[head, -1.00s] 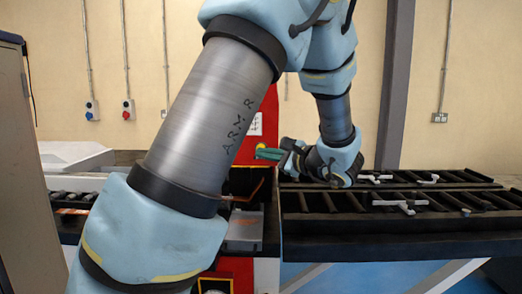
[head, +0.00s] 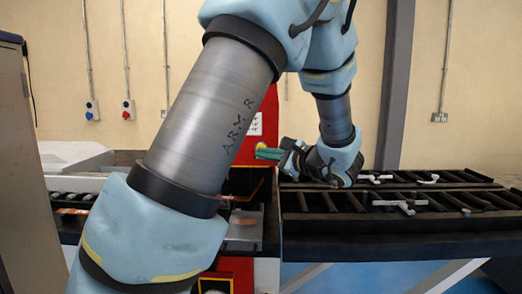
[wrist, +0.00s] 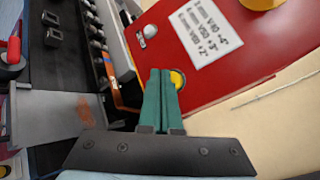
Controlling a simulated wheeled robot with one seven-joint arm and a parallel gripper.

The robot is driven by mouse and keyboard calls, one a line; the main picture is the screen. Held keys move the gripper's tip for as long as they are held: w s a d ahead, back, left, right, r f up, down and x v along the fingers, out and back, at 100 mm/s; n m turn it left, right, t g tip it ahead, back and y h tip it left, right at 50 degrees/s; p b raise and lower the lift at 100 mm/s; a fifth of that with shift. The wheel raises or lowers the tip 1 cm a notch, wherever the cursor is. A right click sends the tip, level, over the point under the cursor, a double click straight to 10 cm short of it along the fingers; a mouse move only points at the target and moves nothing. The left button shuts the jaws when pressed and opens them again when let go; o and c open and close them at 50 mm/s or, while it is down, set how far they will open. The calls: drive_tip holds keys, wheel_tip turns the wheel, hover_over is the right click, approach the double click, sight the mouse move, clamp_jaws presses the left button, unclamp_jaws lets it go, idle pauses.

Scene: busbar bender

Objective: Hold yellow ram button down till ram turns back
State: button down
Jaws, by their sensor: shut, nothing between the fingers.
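My gripper (head: 268,153) is shut and empty, with its green fingers pointing left at the red machine face (head: 268,108). The yellow button (head: 261,146) shows just above the fingertips in the head view. In the wrist view the yellow button (wrist: 178,79) is partly hidden behind the fingertips (wrist: 165,72). The fingertips look to be at the button, but I cannot tell if it is pressed in. A grey metal block (head: 243,236) sits below the gripper; the ram itself is not clearly seen.
A white label (wrist: 204,28) is on the red face, with another yellow part (wrist: 262,4) at the top edge. Roller tables (head: 340,201) with white clamps (head: 400,206) extend right. My arm covers much of the machine's left side.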

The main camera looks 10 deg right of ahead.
drive_tip(key=shift+w, duration=0.4)
drive_tip(key=shift+w+d, duration=0.15)
drive_tip(key=shift+w, duration=0.3)
idle(0.7)
drive_tip(key=shift+s, duration=0.15)
idle(3.5)
drive_tip(key=shift+s+b, duration=0.4)
drive_tip(key=shift+s, duration=0.4)
drive_tip(key=s, duration=0.2)
drive_tip(key=s+a, duration=0.1)
drive_tip(key=s, duration=0.1)
drive_tip(key=shift+s+a, duration=0.1)
drive_tip(key=shift+s, duration=0.25)
drive_tip(key=shift+a, duration=0.1)
